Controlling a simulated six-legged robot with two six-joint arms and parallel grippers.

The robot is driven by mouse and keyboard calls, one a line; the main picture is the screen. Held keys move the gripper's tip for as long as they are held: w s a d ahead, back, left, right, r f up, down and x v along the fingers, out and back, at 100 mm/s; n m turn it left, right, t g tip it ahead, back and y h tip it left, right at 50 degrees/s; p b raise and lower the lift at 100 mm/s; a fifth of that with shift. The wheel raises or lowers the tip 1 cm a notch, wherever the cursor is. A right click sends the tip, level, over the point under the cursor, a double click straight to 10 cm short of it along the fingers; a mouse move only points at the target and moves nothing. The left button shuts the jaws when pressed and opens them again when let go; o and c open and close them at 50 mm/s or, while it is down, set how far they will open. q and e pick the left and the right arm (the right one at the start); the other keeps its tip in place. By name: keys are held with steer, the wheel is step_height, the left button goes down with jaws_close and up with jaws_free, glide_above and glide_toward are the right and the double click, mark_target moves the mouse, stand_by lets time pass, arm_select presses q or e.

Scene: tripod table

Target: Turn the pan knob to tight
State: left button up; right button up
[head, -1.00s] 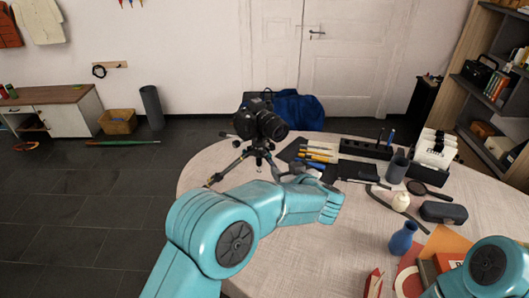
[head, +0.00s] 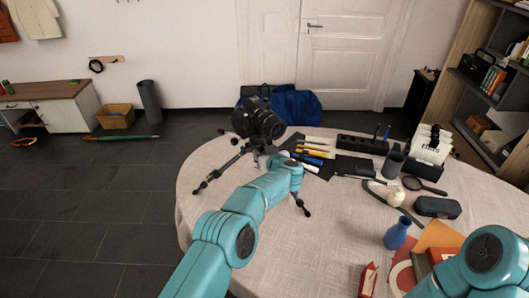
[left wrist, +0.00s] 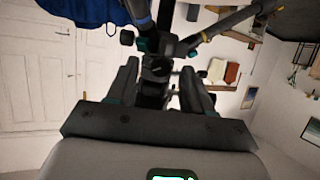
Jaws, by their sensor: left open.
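A black camera (head: 260,120) stands on a small dark tripod (head: 225,168) near the table's back left edge. My left gripper is at the tripod head just below the camera, mostly hidden by my arm in the head view. In the left wrist view my left gripper (left wrist: 158,72) is open, one finger on each side of a dark round part (left wrist: 156,68) of the tripod head. This part may be the pan knob; I cannot tell if the fingers touch it. Its tight mark is not readable. My right gripper is outside the view.
Pens on a dark mat (head: 314,150), a black organiser (head: 362,144), a grey cup (head: 393,162) and a magnifier (head: 415,184) lie right of the tripod. The table's (head: 310,250) front middle is clear.

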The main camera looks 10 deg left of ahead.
arm_select(q)
steer(key=shift+w+a+f, duration=0.15)
steer(key=shift+w, duration=0.05)
steer(key=shift+s, duration=0.1)
jaws_close()
steer(key=shift+b, duration=0.45)
steer(key=shift+m+y+b, duration=0.3)
steer(key=shift+m+y, duration=0.1)
jaws_free()
